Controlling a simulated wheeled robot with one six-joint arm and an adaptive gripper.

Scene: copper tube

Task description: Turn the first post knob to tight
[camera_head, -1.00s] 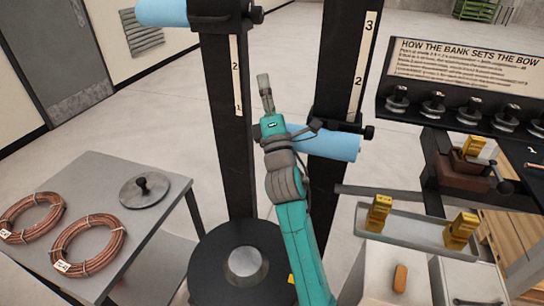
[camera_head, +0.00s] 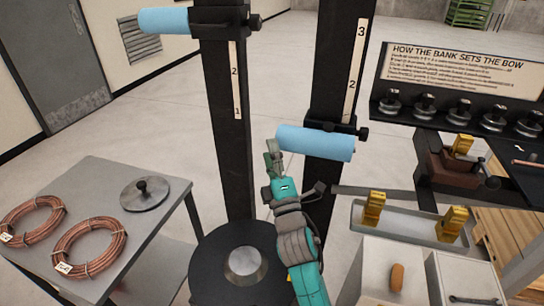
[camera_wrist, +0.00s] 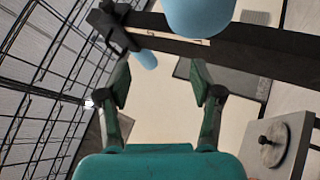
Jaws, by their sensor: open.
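Two black posts carry number scales and light blue rollers on clamps. The left post (camera_head: 228,130) has its roller (camera_head: 165,21) high up and a small black knob (camera_head: 255,21) on its clamp's right side. The right post (camera_head: 338,80) has a lower roller (camera_head: 315,143) and a black knob (camera_head: 362,134). I cannot tell which is the first post. My gripper (camera_head: 273,152) is open and empty, near the left end of the lower roller, left of the right post. In the wrist view my open fingers (camera_wrist: 160,82) have a blue roller (camera_wrist: 200,15) ahead of them.
A tray (camera_head: 410,228) with brass blocks (camera_head: 374,209) stands at right. A sign board (camera_head: 450,72) with several weights is behind it. A black round base (camera_head: 215,265) stands below.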

